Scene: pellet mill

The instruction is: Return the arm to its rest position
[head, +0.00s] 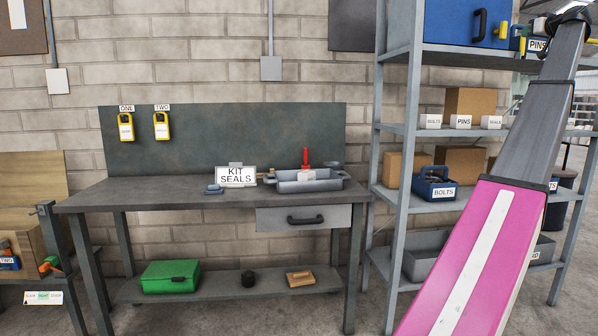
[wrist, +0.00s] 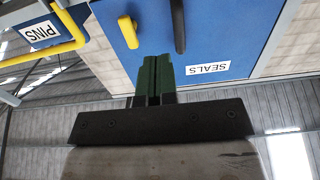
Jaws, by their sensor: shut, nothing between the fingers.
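My arm (head: 480,250) rises along the right side of the head view, with a magenta and white lower link and a grey upper link. The fingers point towards a blue cabinet (wrist: 228,45) labelled SEALS, which appears upside down. I cannot tell the gap between them. The cabinet has a yellow latch (wrist: 129,30) and a black handle (wrist: 178,25).
The shelving rack (head: 404,150) stands beside my arm, with the blue cabinet (head: 450,22) and a PINS bin (head: 536,45) on top. The workbench (head: 140,193) holds a grey tray (head: 290,186) and a KIT SEALS sign (head: 235,174). A green case (head: 170,277) sits on its lower shelf.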

